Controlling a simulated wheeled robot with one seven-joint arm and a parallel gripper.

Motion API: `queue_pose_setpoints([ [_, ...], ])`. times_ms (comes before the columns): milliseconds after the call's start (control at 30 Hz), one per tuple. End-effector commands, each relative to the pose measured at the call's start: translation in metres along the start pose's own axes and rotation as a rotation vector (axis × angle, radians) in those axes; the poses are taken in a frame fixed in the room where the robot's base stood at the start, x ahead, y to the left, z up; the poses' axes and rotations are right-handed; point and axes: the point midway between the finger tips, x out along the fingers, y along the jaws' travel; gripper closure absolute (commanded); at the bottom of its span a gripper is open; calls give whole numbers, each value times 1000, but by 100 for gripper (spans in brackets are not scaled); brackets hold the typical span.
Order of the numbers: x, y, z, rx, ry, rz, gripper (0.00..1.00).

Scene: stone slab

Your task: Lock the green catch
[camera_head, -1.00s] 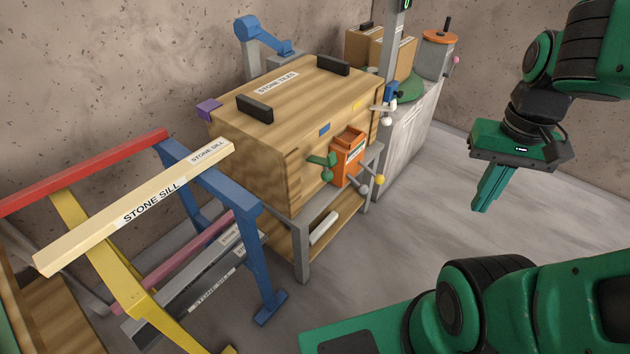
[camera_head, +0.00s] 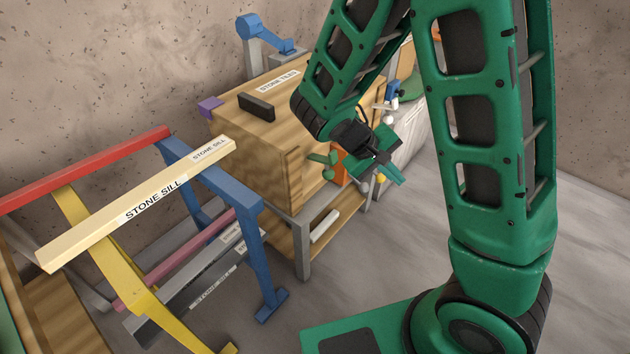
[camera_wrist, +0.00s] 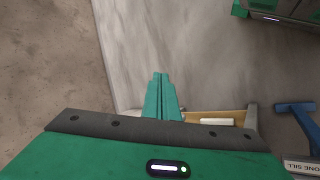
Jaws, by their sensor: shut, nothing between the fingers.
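The green catch (camera_head: 324,160) is on the front face of the wooden STONE TILES crate (camera_head: 245,140), left of an orange box (camera_head: 338,163). Its small lever hangs down and to the right; whether it is locked I cannot tell. My gripper (camera_head: 392,173) is shut and empty, in front of the crate and a little to the right of the catch, apart from it in the picture. In the wrist view the gripper's closed green fingers (camera_wrist: 160,82) point over the floor, and the catch does not show there.
A blue-legged rack (camera_head: 262,230) with a STONE SILL beam (camera_head: 90,232) stands at left. Floor at right is clear.

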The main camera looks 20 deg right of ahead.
Motion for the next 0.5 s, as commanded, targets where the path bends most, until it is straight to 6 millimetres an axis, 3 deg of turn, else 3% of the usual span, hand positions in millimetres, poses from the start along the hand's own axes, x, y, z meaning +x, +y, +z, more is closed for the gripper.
queue_pose_setpoints([
  [200,-10,-63,-43,-200,147,221,100],
  [500,-36,-164,-80,-470,410,523,100],
])
